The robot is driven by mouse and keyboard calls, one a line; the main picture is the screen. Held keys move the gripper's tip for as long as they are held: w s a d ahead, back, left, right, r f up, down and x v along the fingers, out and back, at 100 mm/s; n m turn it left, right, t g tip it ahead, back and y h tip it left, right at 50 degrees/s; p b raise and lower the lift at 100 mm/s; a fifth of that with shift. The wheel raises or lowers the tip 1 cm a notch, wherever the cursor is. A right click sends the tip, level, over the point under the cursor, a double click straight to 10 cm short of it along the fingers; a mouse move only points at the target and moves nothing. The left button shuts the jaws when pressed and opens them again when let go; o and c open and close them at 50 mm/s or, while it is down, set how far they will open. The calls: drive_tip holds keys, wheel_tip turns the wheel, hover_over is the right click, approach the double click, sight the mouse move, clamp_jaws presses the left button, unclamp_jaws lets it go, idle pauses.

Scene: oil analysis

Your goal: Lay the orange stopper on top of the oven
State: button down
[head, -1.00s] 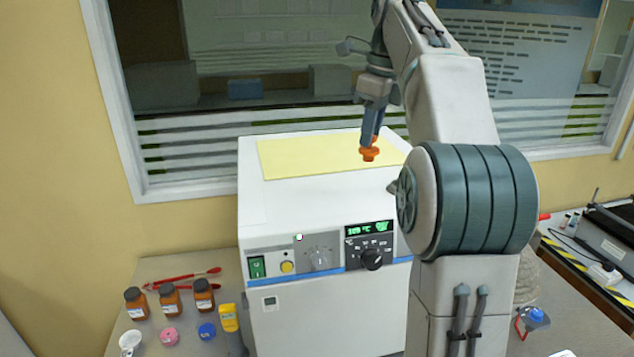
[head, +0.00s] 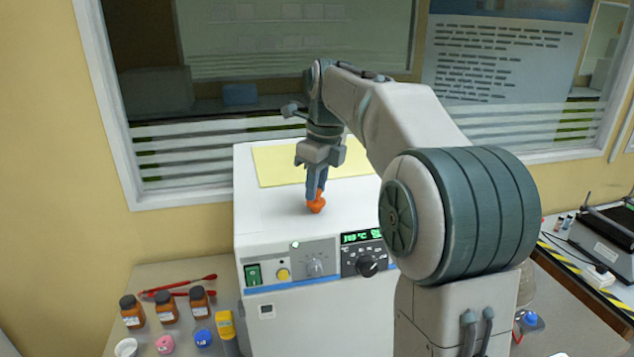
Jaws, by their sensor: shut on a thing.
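The orange stopper (head: 316,203) is held in my gripper (head: 315,192), which points down with its fingers shut on the stopper's upper part. The stopper is upright, over the front part of the white top of the oven (head: 268,207). Its lower end looks at or very near the surface; I cannot tell whether it touches. The oven is a white box with a front panel of knobs and a green display. A yellow sheet (head: 285,165) covers the back of its top, behind the stopper.
Left of the oven, the bench holds several brown bottles (head: 167,308), red tongs (head: 180,288), a pink cap (head: 165,344), a blue cap (head: 203,337) and a yellow device (head: 226,325). A window (head: 250,60) stands behind. The oven top's front left is clear.

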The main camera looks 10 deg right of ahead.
sight(324, 205)
drive_tip(key=shift+f, duration=0.2)
drive_tip(key=c, duration=1.2)
unclamp_jaws()
drive_tip(key=shift+c, duration=0.2)
wheel_tip(324, 205, up, 12)
drive_tip(key=s+d, duration=0.1)
drive_tip(key=shift+s+d+r, duration=0.15)
drive_tip(key=shift+d, duration=0.05)
